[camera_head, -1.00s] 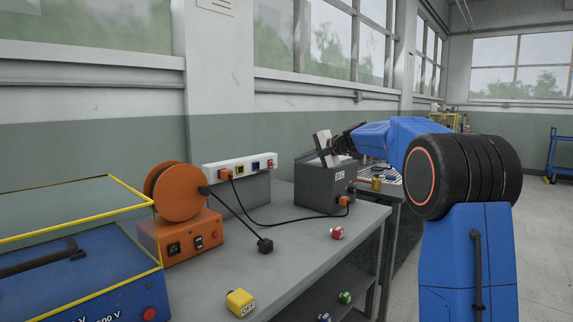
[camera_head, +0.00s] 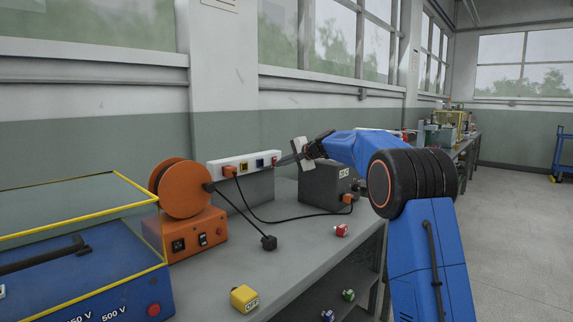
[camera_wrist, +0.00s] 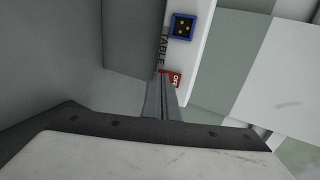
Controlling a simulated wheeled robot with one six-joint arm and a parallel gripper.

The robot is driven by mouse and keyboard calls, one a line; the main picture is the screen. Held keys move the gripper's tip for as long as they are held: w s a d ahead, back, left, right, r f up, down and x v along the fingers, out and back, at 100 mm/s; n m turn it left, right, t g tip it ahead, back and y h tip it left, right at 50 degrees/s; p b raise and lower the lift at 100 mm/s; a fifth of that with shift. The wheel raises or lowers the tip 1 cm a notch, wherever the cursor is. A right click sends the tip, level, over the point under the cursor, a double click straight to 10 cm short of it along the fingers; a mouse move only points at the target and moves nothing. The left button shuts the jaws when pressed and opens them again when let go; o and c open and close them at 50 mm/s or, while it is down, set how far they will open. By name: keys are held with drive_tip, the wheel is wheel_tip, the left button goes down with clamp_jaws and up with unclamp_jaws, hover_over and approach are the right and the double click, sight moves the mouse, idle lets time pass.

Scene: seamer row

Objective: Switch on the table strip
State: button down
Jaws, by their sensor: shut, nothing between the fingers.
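The table strip (camera_head: 240,164) is a long white socket strip on a grey stand at the back of the bench, with orange, yellow and blue sockets. Its red switch (camera_head: 275,158) is at the right end. In the wrist view the strip (camera_wrist: 197,40) reads TABLE, and the red switch (camera_wrist: 174,77) carries white letters that look like OFF. My gripper (camera_head: 282,161) is shut and empty, its tips pointing left at the switch end. In the wrist view my gripper (camera_wrist: 163,82) partly covers the switch; I cannot tell whether it touches.
A dark grey box (camera_head: 322,190) stands below my gripper, with a black cable running to an orange plug in the strip. An orange cable reel (camera_head: 183,190) stands left. A yellow block (camera_head: 244,298) and a red one (camera_head: 341,230) lie on the bench.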

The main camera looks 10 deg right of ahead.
idle(0.3)
drive_tip(key=shift+w+a+f, duration=0.1)
drive_tip(key=shift+w+a, duration=0.05)
idle(0.4)
drive_tip(key=shift+r, duration=0.9)
drive_tip(key=f+v, duration=0.1)
drive_tip(key=v, duration=1.2)
drive_tip(key=shift+s+d, duration=0.35)
drive_tip(key=shift+s, duration=0.1)
